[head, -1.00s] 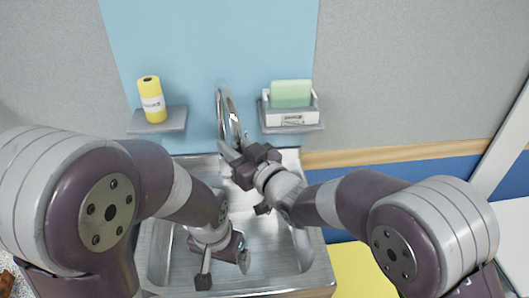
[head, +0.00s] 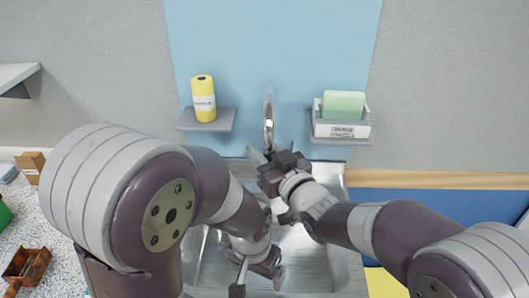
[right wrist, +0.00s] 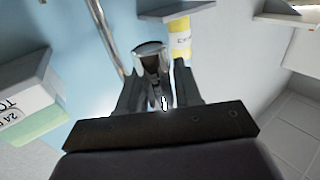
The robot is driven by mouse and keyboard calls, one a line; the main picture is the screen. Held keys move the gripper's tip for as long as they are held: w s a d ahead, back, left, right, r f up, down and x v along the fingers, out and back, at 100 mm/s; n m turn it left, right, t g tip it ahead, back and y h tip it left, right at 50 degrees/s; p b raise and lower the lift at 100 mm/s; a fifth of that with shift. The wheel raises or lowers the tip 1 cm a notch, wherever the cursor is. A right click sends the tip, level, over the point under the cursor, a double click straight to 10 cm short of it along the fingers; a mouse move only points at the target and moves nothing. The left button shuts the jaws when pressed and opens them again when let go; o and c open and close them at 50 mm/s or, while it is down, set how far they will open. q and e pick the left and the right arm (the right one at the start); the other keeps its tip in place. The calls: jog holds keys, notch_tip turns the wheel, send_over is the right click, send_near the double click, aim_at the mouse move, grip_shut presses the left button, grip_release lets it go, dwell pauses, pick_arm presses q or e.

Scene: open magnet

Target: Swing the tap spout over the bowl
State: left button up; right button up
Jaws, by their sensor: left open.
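The chrome tap (head: 268,112) rises in front of the blue wall panel, behind the sink. My right gripper (head: 270,155) is at the tap and hides its lower part. In the right wrist view a chrome tap part (right wrist: 151,58) lies between the two fingers, and a thin chrome pipe (right wrist: 106,35) passes at the left. I cannot tell whether the fingers press on it. The steel sink (head: 335,262) lies below, partly covered by my arms; no separate bowl shows. My left gripper (head: 258,284) is open and empty, low over the sink basin.
A yellow bottle (head: 203,98) stands on a small left shelf (head: 207,126).

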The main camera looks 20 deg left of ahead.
jog(key=shift+d, duration=0.15)
jog(key=b+v, duration=0.2)
jog(key=v, duration=1)
jog(key=shift+s, duration=0.15)
jog(key=shift+d, duration=0.15)
